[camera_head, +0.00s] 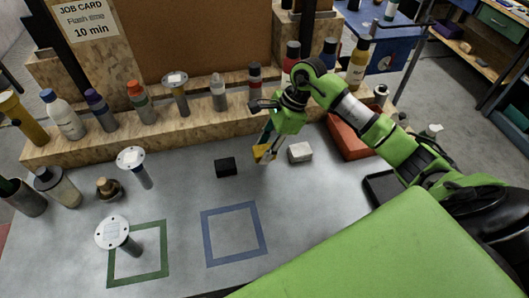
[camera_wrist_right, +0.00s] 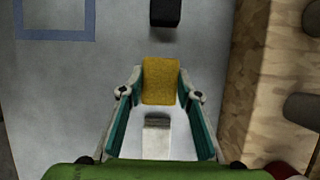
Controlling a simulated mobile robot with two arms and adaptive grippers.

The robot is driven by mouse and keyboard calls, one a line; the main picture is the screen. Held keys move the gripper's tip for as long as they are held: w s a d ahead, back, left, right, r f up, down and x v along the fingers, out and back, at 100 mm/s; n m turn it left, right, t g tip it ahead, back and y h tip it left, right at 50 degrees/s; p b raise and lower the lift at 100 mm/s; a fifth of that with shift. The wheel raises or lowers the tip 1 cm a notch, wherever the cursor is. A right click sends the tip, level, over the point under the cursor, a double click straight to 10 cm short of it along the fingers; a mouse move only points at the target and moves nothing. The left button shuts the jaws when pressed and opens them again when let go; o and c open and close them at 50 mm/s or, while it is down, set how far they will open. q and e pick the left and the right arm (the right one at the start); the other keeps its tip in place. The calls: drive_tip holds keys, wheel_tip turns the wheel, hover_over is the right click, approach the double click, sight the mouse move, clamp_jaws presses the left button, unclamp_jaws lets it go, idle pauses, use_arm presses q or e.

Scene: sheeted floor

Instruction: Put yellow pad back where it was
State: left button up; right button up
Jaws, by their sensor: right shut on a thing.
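My right gripper (camera_head: 266,146) is shut on the yellow pad (camera_head: 264,154), near the back middle of the grey tabletop. In the right wrist view the yellow pad (camera_wrist_right: 160,82) sits between the two fingertips (camera_wrist_right: 161,90). Whether it touches the tabletop I cannot tell. A white block (camera_head: 300,152) lies just right of the pad; it also shows between the fingers in the wrist view (camera_wrist_right: 157,137). A black block (camera_head: 225,167) lies to the left of the pad. A blue square outline (camera_head: 204,238) is marked nearer the front, empty inside. My left gripper is not in view.
A wooden ledge (camera_head: 190,125) with several bottles runs along the back. A green outline (camera_head: 166,250) lies front left, with a white-topped post (camera_head: 113,232) at it. An orange-red bin (camera_head: 348,138) and a black tray (camera_head: 375,187) are at right. The table's middle is mostly clear.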

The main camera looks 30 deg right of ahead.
wheel_tip(320, 180, down, 3)
drive_tip(key=shift+w+a+f+p, duration=0.1)
drive_tip(key=shift+p, duration=0.8)
drive_tip(key=shift+f, duration=0.1)
drive_tip(key=shift+f, duration=0.15)
drive_tip(key=shift+f+b, duration=0.1)
drive_tip(key=shift+b, duration=0.25)
drive_tip(key=o, duration=1)
